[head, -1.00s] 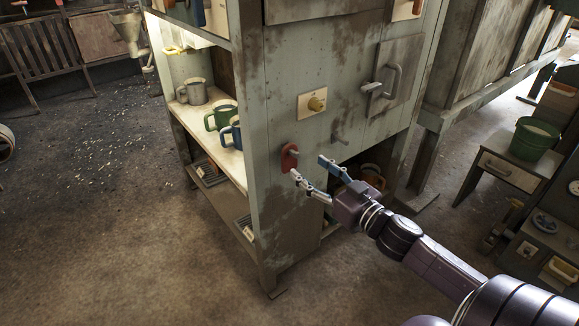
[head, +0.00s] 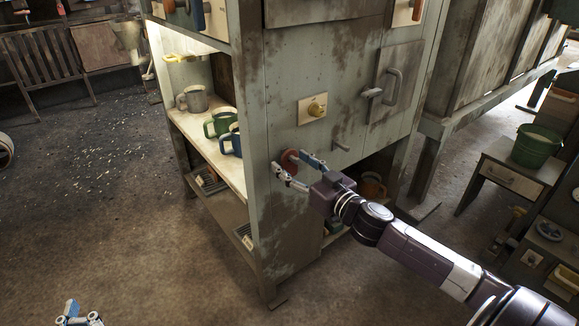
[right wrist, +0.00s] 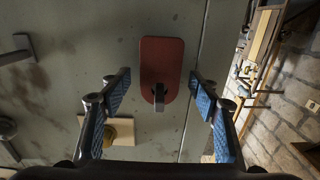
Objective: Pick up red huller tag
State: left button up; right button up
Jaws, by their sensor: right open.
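The red tag (head: 287,158) hangs on the cabinet's grey-green face, below the panel with the yellow knob. In the right wrist view the tag (right wrist: 161,58) is an upright rounded red plate with a small dark peg at its lower part. My right gripper (head: 291,163) is open, with its fingertips close to the tag. In the right wrist view its blue-padded fingers stand left and right of the tag, with a gap on each side. My left gripper (head: 79,315) shows only in part at the bottom left of the head view, far from the tag.
The cabinet (head: 285,225) has a yellow knob (head: 317,110) above the tag, a small grey peg (head: 341,146) to its right and a door handle (head: 391,88) higher up. Mugs, including a green mug (head: 221,122), stand on the side shelf. Open floor lies left.

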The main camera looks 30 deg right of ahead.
jog(key=c, duration=1.1)
jog(key=shift+o, duration=0.2)
jog(key=shift+r, duration=0.1)
